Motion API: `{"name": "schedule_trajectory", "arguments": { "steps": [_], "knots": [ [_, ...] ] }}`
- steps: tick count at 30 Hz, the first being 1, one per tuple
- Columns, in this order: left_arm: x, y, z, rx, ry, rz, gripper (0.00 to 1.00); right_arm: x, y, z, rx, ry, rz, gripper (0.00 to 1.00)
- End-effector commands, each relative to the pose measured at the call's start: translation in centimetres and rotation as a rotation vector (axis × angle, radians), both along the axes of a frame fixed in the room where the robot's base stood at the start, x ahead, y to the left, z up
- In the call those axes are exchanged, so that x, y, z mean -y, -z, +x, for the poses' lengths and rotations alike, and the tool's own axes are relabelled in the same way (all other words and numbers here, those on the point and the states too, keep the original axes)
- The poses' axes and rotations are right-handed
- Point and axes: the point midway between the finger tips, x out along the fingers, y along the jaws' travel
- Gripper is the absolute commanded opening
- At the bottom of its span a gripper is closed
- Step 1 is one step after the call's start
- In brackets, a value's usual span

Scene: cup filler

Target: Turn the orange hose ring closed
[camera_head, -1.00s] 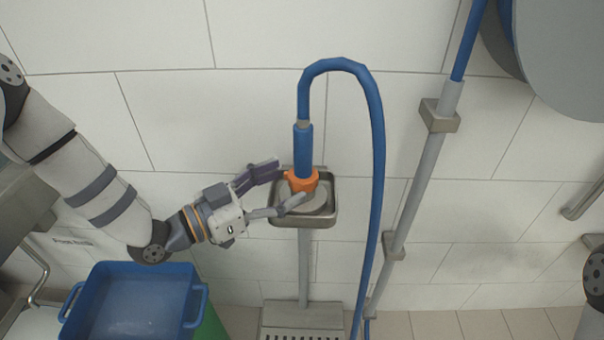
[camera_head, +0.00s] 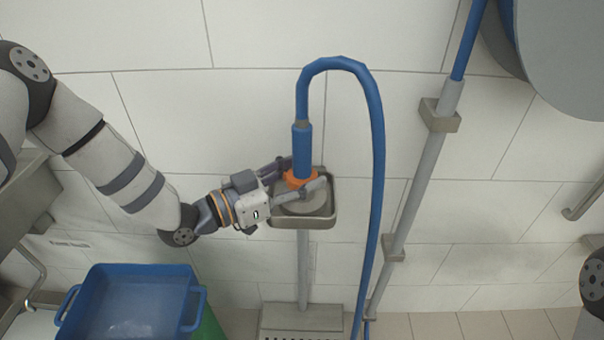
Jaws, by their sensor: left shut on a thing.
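The orange hose ring (camera_head: 299,181) sits at the lower end of the blue hose nozzle (camera_head: 302,150), above a small metal tray (camera_head: 326,216) on a grey post. My left gripper (camera_head: 300,176) reaches in from the left with one finger behind the ring and one in front. It is shut on the ring, and its fingers partly hide it. A round grey piece (camera_head: 302,205) lies under the ring inside the tray. My right gripper is out of view; only a dark joint of my right arm shows at the right edge.
The blue hose (camera_head: 376,160) loops over and down right of the tray. A slanted grey pipe (camera_head: 411,190) with wall brackets stands farther right. A blue bin (camera_head: 135,271) is at the lower left. White tiled wall lies behind.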

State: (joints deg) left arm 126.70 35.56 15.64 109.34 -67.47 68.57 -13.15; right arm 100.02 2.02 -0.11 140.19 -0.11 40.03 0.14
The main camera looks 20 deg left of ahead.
Motion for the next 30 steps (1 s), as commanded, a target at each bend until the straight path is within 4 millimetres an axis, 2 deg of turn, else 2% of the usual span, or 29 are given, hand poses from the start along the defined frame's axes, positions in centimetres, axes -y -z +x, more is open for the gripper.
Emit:
{"name": "schedule_trajectory", "arguments": {
  "steps": [9, 10, 12, 23, 26, 30],
  "knots": [
    [0.0, 0.0, 0.0, -0.001, 0.037, 0.001, 0.16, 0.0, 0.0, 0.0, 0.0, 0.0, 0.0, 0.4],
    [0.0, 0.0, 0.0, -0.001, 0.037, 0.001, 0.48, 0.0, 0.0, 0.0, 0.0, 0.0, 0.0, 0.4],
    [0.0, 0.0, 0.0, -0.001, 0.037, 0.001, 0.64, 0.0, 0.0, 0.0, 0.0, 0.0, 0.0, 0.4],
    [-0.4, 0.0, -0.4, -0.001, 0.034, 0.002, 0.65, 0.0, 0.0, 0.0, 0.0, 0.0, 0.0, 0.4],
    [-1.8, 0.0, -1.8, -0.001, 0.032, 0.002, 0.65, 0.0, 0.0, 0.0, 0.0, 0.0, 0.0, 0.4],
    [-4.4, 0.0, -4.7, -0.001, 0.031, -0.002, 0.65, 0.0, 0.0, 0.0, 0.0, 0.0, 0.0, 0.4]
  ]
}}
